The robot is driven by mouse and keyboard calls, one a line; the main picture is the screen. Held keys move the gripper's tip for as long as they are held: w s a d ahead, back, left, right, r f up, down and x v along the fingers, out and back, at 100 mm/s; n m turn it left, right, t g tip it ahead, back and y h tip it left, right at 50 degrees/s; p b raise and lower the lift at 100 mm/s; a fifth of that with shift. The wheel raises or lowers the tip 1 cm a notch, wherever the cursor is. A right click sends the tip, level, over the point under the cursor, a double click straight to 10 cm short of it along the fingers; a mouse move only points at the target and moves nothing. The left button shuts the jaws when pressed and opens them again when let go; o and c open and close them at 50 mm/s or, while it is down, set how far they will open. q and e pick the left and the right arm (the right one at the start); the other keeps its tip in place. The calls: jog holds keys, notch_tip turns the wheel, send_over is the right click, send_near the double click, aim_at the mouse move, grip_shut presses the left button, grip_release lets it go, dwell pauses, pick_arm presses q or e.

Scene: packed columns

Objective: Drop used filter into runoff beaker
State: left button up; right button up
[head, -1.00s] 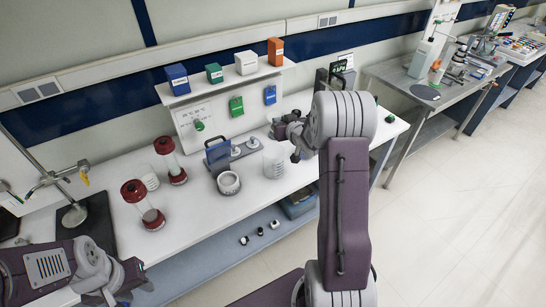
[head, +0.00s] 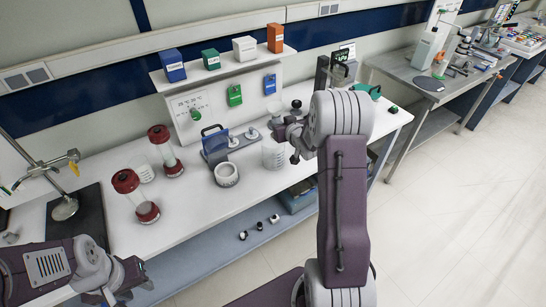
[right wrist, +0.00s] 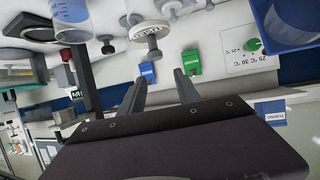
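I cannot pick out the used filter for certain. White knobbed discs (head: 233,141) stand by a blue-handled holder (head: 214,146), and one disc (right wrist: 150,30) shows large in the right wrist view. A clear beaker (head: 274,156) stands on the bench just below my right gripper (head: 295,148); another clear beaker (head: 142,169) stands between the red-capped jars. I cannot tell which is the runoff beaker. My right gripper also shows in the right wrist view (right wrist: 158,82), fingers apart and nothing between them. My left gripper (head: 124,285) is at the lower left, its fingers unclear.
Red-capped jars (head: 134,195) and a white round dish (head: 227,174) stand on the white bench (head: 190,215). A shelf (head: 225,67) with several boxes runs behind. A stand with a dark base (head: 80,222) is at the left. The bench's front strip is mostly clear.

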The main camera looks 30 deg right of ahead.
jog(key=shift+s, duration=0.1)
jog(key=b+v, duration=0.1)
jog(key=v, duration=0.8)
jog(key=shift+a, duration=0.1)
dwell(0.3)
